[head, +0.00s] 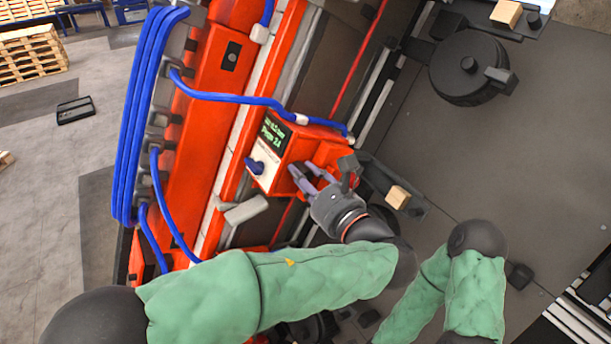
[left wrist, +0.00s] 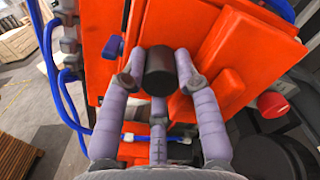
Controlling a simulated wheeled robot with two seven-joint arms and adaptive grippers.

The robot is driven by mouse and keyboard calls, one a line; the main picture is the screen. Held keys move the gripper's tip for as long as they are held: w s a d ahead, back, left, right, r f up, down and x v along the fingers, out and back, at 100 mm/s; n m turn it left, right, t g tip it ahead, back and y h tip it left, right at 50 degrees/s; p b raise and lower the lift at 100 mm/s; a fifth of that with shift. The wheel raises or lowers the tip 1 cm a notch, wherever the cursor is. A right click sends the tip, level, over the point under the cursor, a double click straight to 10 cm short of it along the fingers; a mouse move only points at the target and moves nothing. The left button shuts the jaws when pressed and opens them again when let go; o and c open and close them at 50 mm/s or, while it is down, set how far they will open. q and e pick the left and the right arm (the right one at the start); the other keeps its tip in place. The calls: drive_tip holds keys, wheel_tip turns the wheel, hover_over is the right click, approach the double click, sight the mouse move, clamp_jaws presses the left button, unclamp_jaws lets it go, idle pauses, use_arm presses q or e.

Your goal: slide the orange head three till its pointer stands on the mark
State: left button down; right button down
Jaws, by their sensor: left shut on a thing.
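The orange head (head: 308,137) sits on a long rail in the head view, with a small green-lettered screen, a white panel and a blue lever (head: 254,165). My left gripper (head: 303,175) is at its near side. In the left wrist view the fingers of my left gripper (left wrist: 160,72) are closed around a black cylindrical knob (left wrist: 160,75) in front of the orange head (left wrist: 165,22). The blue lever also shows there (left wrist: 113,47). I cannot make out the pointer or the mark. My right gripper is out of view.
Blue cables (head: 235,98) loop from the rail to the orange head. A black round part (head: 468,65) and wooden blocks (head: 398,196) lie to the right. A red button (left wrist: 272,104) is right of the gripper. A wooden pallet (head: 30,52) stands far left.

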use_arm(q)
drive_tip(key=shift+f, duration=0.3)
drive_tip(key=c, duration=1.2)
unclamp_jaws()
drive_tip(key=shift+a, duration=0.1)
drive_tip(key=shift+s+r, duration=0.1)
drive_tip(key=v, duration=1.2)
